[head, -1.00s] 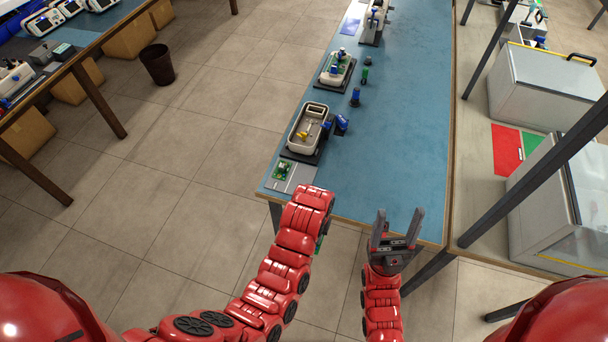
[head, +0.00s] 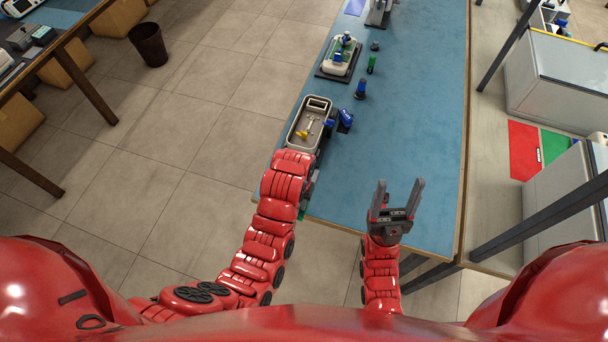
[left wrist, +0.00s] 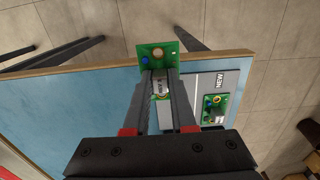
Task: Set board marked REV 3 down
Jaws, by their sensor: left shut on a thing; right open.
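In the left wrist view my left gripper (left wrist: 160,80) is shut on a green circuit board (left wrist: 157,54) with a blue and an orange part. The board overlaps the table's wooden edge in that view, and I see no contact with the tabletop. A pale piece with unreadable marking shows between the fingers, so I cannot read REV 3. A second green board (left wrist: 209,106) lies on a grey mat (left wrist: 232,80) marked NEW, beside the held board. In the head view my left arm hides the left gripper and most of the mat. My right gripper (head: 397,196) is open and empty.
On the blue table (head: 415,110), a grey tray (head: 298,137) holding a yellow piece sits just beyond my left arm. The table's right side is clear.

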